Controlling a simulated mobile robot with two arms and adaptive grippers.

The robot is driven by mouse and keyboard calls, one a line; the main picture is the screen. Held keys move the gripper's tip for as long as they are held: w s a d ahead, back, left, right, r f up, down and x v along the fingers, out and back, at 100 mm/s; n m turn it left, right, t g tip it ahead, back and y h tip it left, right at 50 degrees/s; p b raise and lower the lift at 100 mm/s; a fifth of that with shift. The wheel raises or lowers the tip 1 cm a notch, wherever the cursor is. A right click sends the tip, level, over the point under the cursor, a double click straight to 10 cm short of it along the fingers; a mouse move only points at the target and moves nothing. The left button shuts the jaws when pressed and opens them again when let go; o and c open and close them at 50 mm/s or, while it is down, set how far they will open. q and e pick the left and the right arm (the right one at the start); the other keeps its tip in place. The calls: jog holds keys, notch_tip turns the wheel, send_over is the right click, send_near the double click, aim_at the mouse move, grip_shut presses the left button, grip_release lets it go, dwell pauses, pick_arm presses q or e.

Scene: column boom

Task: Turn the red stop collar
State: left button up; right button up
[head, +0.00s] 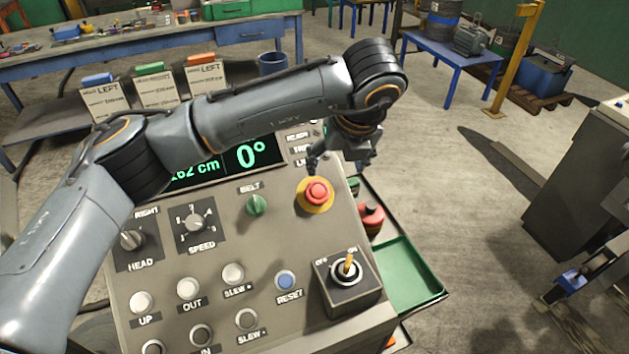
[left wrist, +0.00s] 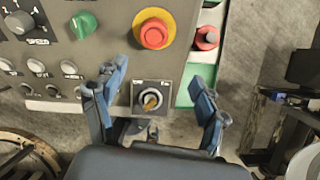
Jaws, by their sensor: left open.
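A red round stop button on a yellow base (head: 317,192) sits at the panel's upper right edge; it also shows in the left wrist view (left wrist: 154,34). A second red round piece with a dark top (head: 370,217) stands just right of the panel and shows in the left wrist view (left wrist: 206,38). I cannot tell which one is the collar. My left gripper (head: 340,166) hangs just above and beyond the stop button, partly hidden by its wrist. Its blue fingers (left wrist: 158,84) are apart and empty. What looks like my right gripper (head: 567,285) is low at the right, far from the panel.
A grey cabinet (head: 585,190) stands at the right. Clear floor lies between tray and cabinet. My left arm covers part of the display.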

aim_at(318, 189)
pick_arm(q)
jog(key=p+x, duration=0.1)
jog(key=x, duration=0.3)
jog(key=a+p+x, duration=0.1)
jog(key=p+x, duration=0.1)
jog(key=x, duration=0.2)
jog(key=p+x, duration=0.2)
jog(key=x, duration=0.2)
jog(key=shift+w+a+r, duration=0.15)
jog(key=shift+w+a, duration=0.1)
jog(key=shift+w, duration=0.1)
jog(key=shift+w+f, duration=0.15)
jog(key=shift+f, duration=0.35)
